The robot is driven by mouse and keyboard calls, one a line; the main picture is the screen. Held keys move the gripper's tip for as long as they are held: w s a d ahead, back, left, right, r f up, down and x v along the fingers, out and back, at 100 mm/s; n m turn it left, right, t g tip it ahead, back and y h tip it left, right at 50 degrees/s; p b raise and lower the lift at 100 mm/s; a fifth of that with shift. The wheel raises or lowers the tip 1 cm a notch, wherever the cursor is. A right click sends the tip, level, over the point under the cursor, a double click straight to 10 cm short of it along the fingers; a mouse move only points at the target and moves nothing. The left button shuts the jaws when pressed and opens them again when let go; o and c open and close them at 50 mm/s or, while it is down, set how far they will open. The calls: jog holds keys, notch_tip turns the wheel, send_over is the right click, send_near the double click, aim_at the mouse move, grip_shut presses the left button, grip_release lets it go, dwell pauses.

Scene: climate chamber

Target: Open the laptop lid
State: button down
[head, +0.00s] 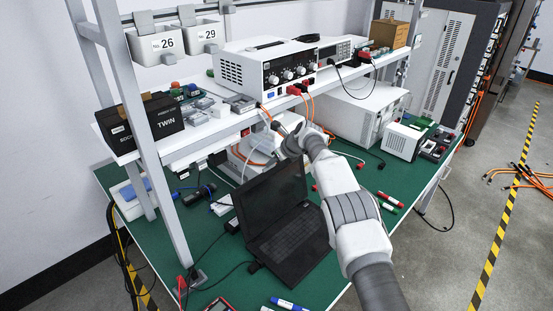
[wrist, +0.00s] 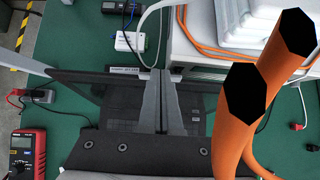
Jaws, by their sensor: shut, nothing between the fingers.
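The laptop stands on the green bench top with its dark lid (head: 268,202) raised steeply from the keyboard base (head: 295,240). The keys show in the head view. In the wrist view the dark lid (wrist: 85,88) spans left and right behind the fingers. My gripper (wrist: 161,72) is shut and empty, its two grey fingers side by side in front of the laptop. In the head view my arm comes from the lower right and its hand is by the lid's upper right corner. I cannot tell whether the fingers touch the lid.
Orange cables (wrist: 250,100) loom close on the right of the wrist view. A shelf (head: 215,128) with instruments overhangs the bench behind the laptop. A red multimeter (wrist: 25,150) lies on the bench. Markers (head: 390,200) lie right of my arm.

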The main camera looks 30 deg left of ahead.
jog(key=shift+d+r, duration=0.1)
jog(key=shift+r, duration=0.05)
jog(key=s+d+r+n+t+h+b, duration=0.15)
jog(key=s+d+r, duration=0.25)
jog(key=d+r, duration=0.7)
jog(key=s+d+r+n+g, duration=0.1)
jog(key=s+d+r+n, duration=0.2)
jog(key=d+r, duration=0.8)
jog(key=s+d+r+n+t+h, duration=0.1)
jog(key=s+d+r+n, duration=0.2)
jog(key=s+d, duration=0.25)
jog(key=s+d+r+n+h, duration=0.1)
jog(key=s+d+r+n, duration=0.1)
jog(key=s+d+n, duration=0.3)
jog(key=s+d+f+n+h, duration=0.2)
jog(key=s+d+n, duration=0.2)
jog(key=s+d, duration=0.5)
jog(key=s+d+f+n+t+h, duration=0.1)
jog(key=s+d+n, duration=0.4)
jog(key=s+d, duration=0.5)
jog(key=s+f+h, duration=0.1)
jog(key=s, duration=0.3)
jog(key=shift+s+f, duration=0.2)
jog(key=shift+f, duration=0.05)
jog(key=shift+a+n+t, duration=0.2)
jog(key=shift+n+t, duration=0.05)
